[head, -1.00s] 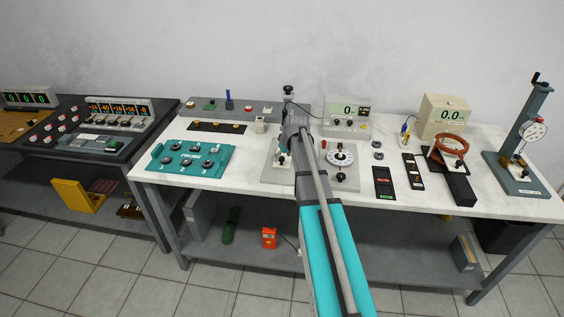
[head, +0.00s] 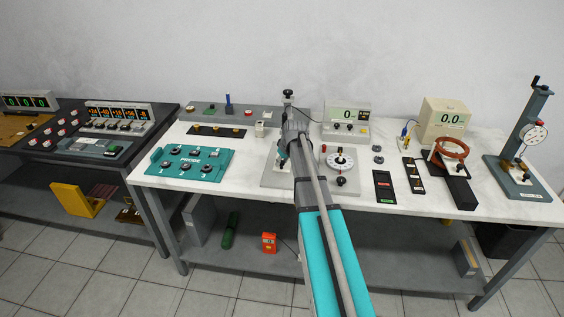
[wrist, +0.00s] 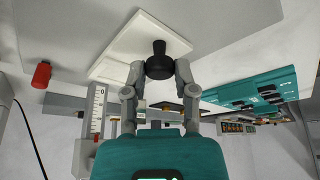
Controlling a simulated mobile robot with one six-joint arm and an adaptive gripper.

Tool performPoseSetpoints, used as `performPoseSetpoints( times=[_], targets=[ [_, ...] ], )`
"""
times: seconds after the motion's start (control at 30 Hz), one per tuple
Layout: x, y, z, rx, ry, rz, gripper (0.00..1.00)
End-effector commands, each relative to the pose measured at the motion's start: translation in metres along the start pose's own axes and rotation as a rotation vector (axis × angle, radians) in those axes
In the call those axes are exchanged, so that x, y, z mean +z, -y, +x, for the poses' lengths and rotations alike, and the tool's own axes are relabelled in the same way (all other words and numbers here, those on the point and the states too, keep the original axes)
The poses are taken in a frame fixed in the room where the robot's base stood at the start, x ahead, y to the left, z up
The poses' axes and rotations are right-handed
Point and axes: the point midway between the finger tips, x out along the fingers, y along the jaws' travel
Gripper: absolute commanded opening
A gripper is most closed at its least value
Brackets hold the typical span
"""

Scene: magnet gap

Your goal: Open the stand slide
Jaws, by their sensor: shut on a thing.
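The stand is in the middle of the white bench in the head view, with a grey base plate (head: 270,181) and an upright topped by a black knob (head: 288,93). In the wrist view a white slide plate (wrist: 118,58) lies against the grey base and carries a black knob (wrist: 158,49). My gripper (wrist: 160,70) is shut on this black knob, one finger on each side. A white scale post (wrist: 97,107) stands left of the fingers. In the head view my arm hides most of the stand and the slide.
A teal probe tray (head: 212,174) lies left of the stand. A white dial (head: 341,160) and a red knob (wrist: 41,74) are close beside it. A digital meter (head: 346,112) stands behind. A dark switch panel (head: 384,187) lies to the right.

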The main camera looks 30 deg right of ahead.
Motion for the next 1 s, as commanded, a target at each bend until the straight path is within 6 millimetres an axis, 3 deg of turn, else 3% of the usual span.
performPoseSetpoints(
  times=[0.27,0.8,1.0],
  targets=[
    [0.004,0.004,-0.001,0.0,0.0,0.0,0.0],
    [0.065,0.069,-0.027,0.0,0.001,-0.001,0.0],
    [0.074,0.079,-0.03,0.0,0.001,0.0,0.0]
  ],
)
